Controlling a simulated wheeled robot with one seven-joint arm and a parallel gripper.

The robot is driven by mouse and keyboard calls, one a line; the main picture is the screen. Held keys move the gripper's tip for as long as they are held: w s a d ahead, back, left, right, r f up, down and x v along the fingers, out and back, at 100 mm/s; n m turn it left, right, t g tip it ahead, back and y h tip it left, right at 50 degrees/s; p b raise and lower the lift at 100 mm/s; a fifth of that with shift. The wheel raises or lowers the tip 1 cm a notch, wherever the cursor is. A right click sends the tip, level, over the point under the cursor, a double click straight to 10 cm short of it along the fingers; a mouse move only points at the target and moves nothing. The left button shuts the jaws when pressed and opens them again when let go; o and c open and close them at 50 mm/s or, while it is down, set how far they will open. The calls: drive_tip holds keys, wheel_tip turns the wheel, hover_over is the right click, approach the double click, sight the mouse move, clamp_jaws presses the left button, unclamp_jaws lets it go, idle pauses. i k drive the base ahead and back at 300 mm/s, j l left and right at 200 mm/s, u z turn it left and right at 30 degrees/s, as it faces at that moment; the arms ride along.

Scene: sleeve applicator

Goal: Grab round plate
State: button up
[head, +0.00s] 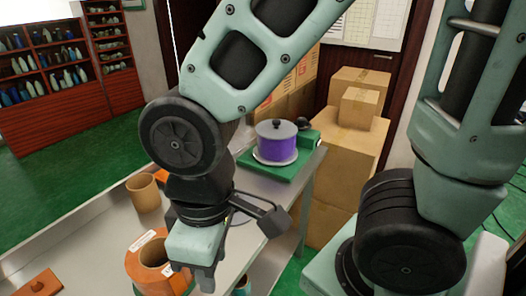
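A round grey plate (277,129) with a black knob lies on top of a purple roll (277,148). The roll stands upright on the green base of a small device, with a pale round flange under it. My gripper (195,279) points down over the near part of the metal table, in front and to the left of the device and well apart from it. It hangs beside a large orange roll (142,268) and partly hides it. The finger gap is not clear from this angle, and I see nothing held.
A smaller tan roll (142,193) stands on the metal table (100,222) to the left. An orange block (42,284) lies at the near left. Cardboard boxes (335,160) are stacked right of the table. Shelves of bottles (60,60) stand far left.

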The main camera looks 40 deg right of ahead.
sight(275, 129)
drive_tip(key=i+l, duration=0.15)
drive_tip(key=l, duration=0.2)
drive_tip(key=i+l+z, duration=0.1)
drive_tip(key=l, duration=0.25)
drive_tip(key=i+l, duration=0.2)
drive_tip(key=l, duration=0.15)
drive_tip(key=z, duration=0.05)
